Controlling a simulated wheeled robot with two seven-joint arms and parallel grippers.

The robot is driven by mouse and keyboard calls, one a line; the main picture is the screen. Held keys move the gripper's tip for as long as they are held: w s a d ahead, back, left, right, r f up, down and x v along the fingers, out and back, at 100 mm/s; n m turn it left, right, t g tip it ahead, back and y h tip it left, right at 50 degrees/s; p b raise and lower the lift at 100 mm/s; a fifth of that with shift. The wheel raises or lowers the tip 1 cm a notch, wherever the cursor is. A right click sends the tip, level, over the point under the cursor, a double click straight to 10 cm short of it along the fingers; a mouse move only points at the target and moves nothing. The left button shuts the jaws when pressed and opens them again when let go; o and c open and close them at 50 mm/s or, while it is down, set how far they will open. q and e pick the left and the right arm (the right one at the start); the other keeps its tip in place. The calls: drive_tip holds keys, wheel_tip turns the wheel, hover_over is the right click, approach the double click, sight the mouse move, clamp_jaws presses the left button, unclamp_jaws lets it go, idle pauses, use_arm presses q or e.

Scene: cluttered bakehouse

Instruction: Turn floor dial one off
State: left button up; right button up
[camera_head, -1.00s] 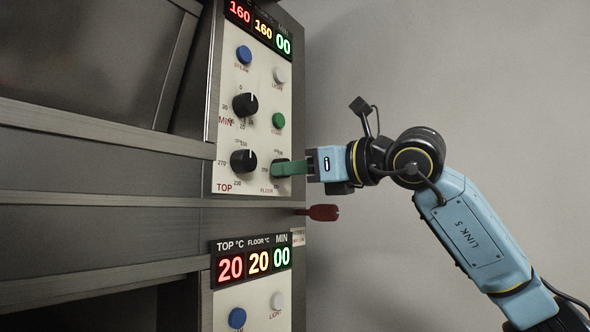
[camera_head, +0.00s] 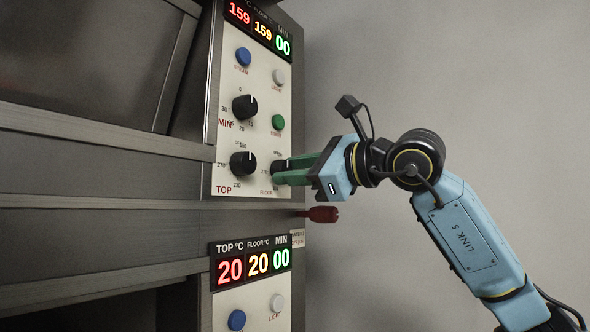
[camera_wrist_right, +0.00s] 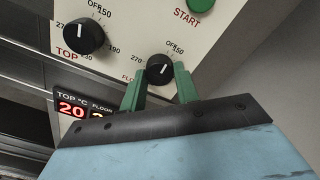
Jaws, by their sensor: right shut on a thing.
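The floor dial (camera_head: 279,168) is a small black knob at the lower right of the upper oven's white control panel. In the right wrist view the floor dial (camera_wrist_right: 159,70) has a white pointer line, which points up near the OFF mark. My right gripper (camera_head: 285,171) reaches it from the right with green fingers. In the wrist view the fingers (camera_wrist_right: 160,85) stand one on each side of the knob, shut on it. The gripper is rolled, and its fingers cover part of the dial in the head view. My left gripper is not in view.
The top dial (camera_head: 243,163) sits just left of the floor dial, and the minutes dial (camera_head: 245,107) is above. A green start button (camera_head: 278,122) is above the floor dial. A red handle (camera_head: 323,214) sticks out below my gripper. Free room lies right of the oven.

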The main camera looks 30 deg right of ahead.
idle(0.3)
drive_tip(key=o, duration=1)
drive_tip(key=shift+c, duration=0.2)
drive_tip(key=b+v, duration=0.3)
drive_tip(key=v, duration=1)
drive_tip(key=shift+s+b, duration=0.25)
drive_tip(key=shift+b, duration=0.05)
drive_tip(key=shift+d+f, duration=0.1)
drive_tip(key=shift+d, duration=0.05)
